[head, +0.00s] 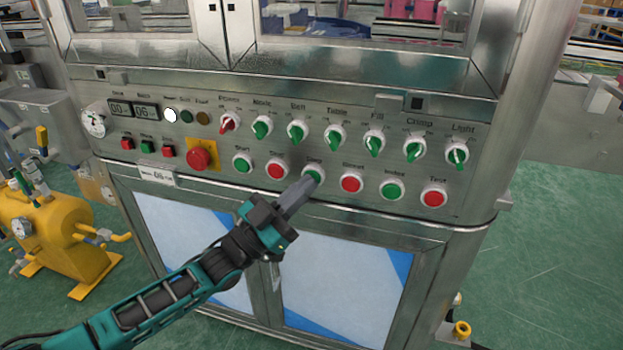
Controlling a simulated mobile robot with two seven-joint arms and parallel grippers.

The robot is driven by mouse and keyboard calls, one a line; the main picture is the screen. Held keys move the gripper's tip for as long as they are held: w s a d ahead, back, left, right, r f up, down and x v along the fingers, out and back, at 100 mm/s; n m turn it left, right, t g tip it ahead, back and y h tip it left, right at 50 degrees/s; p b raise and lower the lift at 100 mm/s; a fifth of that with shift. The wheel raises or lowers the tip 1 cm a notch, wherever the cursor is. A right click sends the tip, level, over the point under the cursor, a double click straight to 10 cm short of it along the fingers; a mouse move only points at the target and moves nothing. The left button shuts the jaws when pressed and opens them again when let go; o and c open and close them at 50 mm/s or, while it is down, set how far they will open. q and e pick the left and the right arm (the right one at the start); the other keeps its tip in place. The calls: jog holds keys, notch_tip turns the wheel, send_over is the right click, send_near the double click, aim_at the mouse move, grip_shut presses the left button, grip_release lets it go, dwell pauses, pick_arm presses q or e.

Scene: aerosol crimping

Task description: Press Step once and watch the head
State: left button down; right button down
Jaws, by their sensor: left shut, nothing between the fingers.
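The green Step button (315,173) is in the lower row of the control panel (215,125), third from the left, in the head view. My left gripper (303,188) is shut and empty. Its fingertips overlap the lower left edge of the Step button in the picture; I cannot tell whether they touch it. The machine's windows (365,22) are cut off at the top, and I cannot make out the crimping head. My right gripper is not in view.
A red Stop button (275,170) and a red Reset button (351,183) flank Step. A row of selector knobs (297,131) sits above. A red emergency stop (199,157) is at the left. A yellow tank (48,235) stands on the floor at left.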

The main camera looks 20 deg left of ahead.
pick_arm(q)
jog(key=shift+w, duration=0.1)
dwell(0.5)
jog(key=shift+s+p, duration=0.55)
jog(key=shift+s, duration=0.25)
jog(key=s+p, duration=0.3)
jog(key=s, duration=0.2)
jog(key=shift+a, duration=0.1)
